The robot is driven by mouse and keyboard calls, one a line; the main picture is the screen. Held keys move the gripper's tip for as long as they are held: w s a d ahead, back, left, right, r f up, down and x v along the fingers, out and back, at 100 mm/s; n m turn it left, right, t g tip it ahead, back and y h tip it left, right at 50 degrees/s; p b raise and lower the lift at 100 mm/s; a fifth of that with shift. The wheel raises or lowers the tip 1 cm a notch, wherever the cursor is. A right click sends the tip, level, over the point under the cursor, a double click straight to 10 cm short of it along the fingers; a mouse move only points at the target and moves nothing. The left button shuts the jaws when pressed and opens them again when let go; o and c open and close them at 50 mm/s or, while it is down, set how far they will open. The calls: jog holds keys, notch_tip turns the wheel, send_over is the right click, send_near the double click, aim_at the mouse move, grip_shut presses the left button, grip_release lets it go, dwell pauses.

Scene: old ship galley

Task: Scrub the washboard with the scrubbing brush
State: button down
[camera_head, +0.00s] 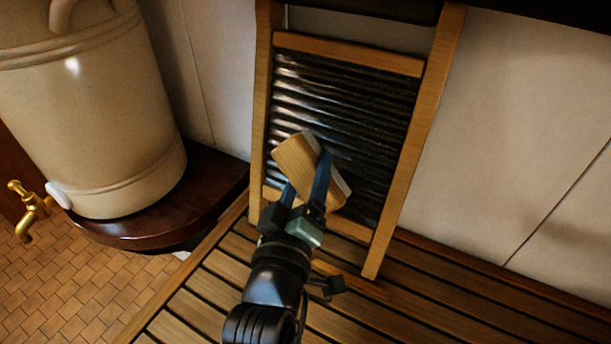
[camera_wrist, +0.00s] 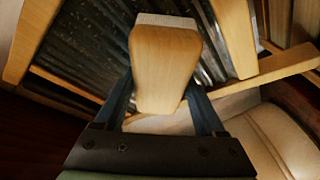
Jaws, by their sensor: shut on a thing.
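The washboard (camera_head: 345,105) has a wooden frame and a dark ribbed metal panel. It leans upright against the pale wall, its legs on the slatted wooden surface. My gripper (camera_head: 307,180) is shut on the scrubbing brush (camera_head: 297,158), a wooden block with pale bristles. The brush is in front of the lower part of the ribbed panel and hides some of it. In the wrist view the brush (camera_wrist: 165,65) sits between the two fingers, with the ribbed panel (camera_wrist: 95,45) behind it. I cannot tell whether the bristles touch the ribs.
A large cream stoneware crock (camera_head: 90,110) with a brass tap (camera_head: 30,212) stands on a dark wooden shelf (camera_head: 205,195) at the left. The slatted surface (camera_head: 450,285) is clear to the right of the washboard. A dark ledge overhangs at the top right.

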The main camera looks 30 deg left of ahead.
aim_at(333, 194)
jog(key=shift+w, duration=0.45)
jog(key=shift+d+p, duration=0.65)
jog(key=shift+d, duration=0.25)
jog(key=shift+d+p, duration=0.4)
jog(key=shift+d, duration=0.75)
jog(key=shift+a, duration=2.05)
jog(key=shift+w, duration=0.1)
jog(key=shift+s+d+r, duration=0.1)
jog(key=shift+s+r, duration=0.15)
jog(key=shift+s, duration=0.7)
jog(key=shift+s+r, duration=0.2)
jog(key=shift+s, duration=0.75)
jog(key=shift+s+d+r, duration=0.1)
jog(key=shift+s+r, duration=0.15)
jog(key=shift+s, duration=0.7)
jog(key=shift+s+r, duration=0.2)
jog(key=shift+s, duration=0.55)
jog(key=shift+s+r, duration=0.15)
jog(key=shift+s, duration=0.55)
